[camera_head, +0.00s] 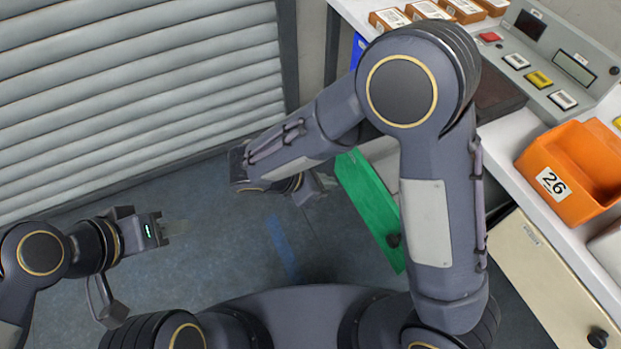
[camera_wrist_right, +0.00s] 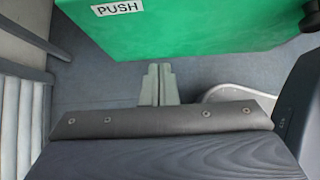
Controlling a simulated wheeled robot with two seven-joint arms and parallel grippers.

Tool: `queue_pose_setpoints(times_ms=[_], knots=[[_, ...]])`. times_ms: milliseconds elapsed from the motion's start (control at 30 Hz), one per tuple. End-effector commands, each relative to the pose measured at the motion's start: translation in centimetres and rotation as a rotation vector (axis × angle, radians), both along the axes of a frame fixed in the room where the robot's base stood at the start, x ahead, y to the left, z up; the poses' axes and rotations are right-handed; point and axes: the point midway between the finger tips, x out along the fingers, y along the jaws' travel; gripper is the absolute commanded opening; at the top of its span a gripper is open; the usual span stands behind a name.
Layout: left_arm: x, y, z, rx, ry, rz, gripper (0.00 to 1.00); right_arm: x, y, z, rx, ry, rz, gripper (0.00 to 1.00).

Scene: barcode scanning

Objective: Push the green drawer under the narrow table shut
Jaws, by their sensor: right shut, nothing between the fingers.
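The green drawer (camera_head: 370,205) stands below the narrow table (camera_head: 505,130), partly hidden behind my right arm. Its green front, with a dark knob (camera_head: 393,241), shows left of my upper arm and appears to stand out from under the table. In the right wrist view the green front (camera_wrist_right: 210,35) fills the top, with a white PUSH label (camera_wrist_right: 117,8). My right gripper (camera_head: 326,183) is shut and empty, just left of the front. Its fingertips (camera_wrist_right: 158,68) point towards the front; contact cannot be told. My left gripper (camera_head: 178,228) hangs over the floor at left, away from the drawer.
An orange bin (camera_head: 562,165) marked 26, a grey button panel (camera_head: 560,65) and several orange boxes (camera_head: 428,11) are on the table. A cream drawer (camera_head: 545,275) is at lower right. A slatted shutter (camera_head: 140,85) stands at left. Open floor (camera_head: 215,190) lies between.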

Motion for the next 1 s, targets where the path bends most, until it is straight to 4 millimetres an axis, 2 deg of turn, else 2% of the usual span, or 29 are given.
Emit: queue_pose_setpoints(times_ms=[67, 300, 833, 1000], knots=[[0.0, 0.0, -0.4, 0.000, 0.000, 0.000, 0.36, 0.3, -1.1, -1.3, -0.001, 0.003, -0.002, 0.00], [0.0, 0.0, -0.4, 0.000, 0.000, 0.000, 0.36, 1.4, -4.0, -0.9, 0.001, 0.000, -0.001, 0.00], [0.0, 0.0, -0.4, 0.000, 0.000, 0.000, 0.36, 1.7, -4.7, -0.8, 0.001, 0.000, 0.000, 0.00], [0.0, 0.0, -0.3, 0.000, 0.000, 0.000, 0.36, 2.1, -6.0, -0.8, 0.000, 0.001, -0.004, 0.00]])
